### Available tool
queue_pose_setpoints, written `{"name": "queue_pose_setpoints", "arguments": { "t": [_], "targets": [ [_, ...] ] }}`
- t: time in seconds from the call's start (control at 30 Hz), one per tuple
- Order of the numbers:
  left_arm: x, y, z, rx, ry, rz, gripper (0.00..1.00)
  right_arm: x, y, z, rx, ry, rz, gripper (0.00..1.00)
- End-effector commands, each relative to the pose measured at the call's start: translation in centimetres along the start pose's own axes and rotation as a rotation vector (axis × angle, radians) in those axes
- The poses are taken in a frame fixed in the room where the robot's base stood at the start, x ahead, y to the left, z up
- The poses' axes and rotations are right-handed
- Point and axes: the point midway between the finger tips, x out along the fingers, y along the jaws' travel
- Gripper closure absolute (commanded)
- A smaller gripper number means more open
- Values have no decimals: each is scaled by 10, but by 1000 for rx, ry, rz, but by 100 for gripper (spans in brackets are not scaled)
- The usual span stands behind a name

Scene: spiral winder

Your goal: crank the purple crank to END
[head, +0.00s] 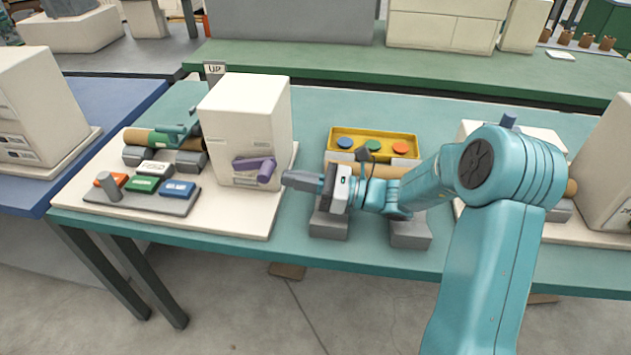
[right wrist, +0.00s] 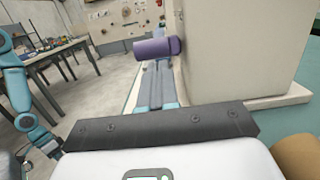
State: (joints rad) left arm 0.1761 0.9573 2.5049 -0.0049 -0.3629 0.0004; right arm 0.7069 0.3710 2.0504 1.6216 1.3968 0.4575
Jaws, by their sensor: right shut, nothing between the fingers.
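The purple crank (head: 256,167) is on the front face of a cream box (head: 245,125) on the left board. Its handle sticks out toward the front and right. My right gripper (head: 290,178) is shut and empty, its fingertips just right of the handle. In the right wrist view the handle (right wrist: 155,48) shows beyond and above the shut fingers (right wrist: 157,85), beside the box wall. A gap or contact between fingertips and handle is hard to tell. No END mark is readable. My left gripper does not show.
A panel with coloured buttons (head: 142,196) and a grey post stands left of the box, before a brown roller (head: 165,140). An "UP" sign (head: 215,70) stands behind. A yellow tray (head: 373,144) and grey blocks (head: 330,224) are near my right arm. The board's front edge is clear.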

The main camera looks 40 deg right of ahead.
Motion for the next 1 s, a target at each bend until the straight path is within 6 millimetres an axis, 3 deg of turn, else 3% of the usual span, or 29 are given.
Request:
{"name": "queue_pose_setpoints", "arguments": {
  "t": [0.2, 0.5, 0.7, 1.0],
  "targets": [
    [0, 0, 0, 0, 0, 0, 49, 14, -1, 0, 1, 0, 1, 100],
    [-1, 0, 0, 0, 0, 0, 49, 15, -2, 0, 1, 0, 0, 100],
    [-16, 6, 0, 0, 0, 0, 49, 24, -2, 19, 0, 0, 2, 100],
    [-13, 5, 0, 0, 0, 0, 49, 23, -2, 16, 1, 1, 1, 100]
  ]
}}
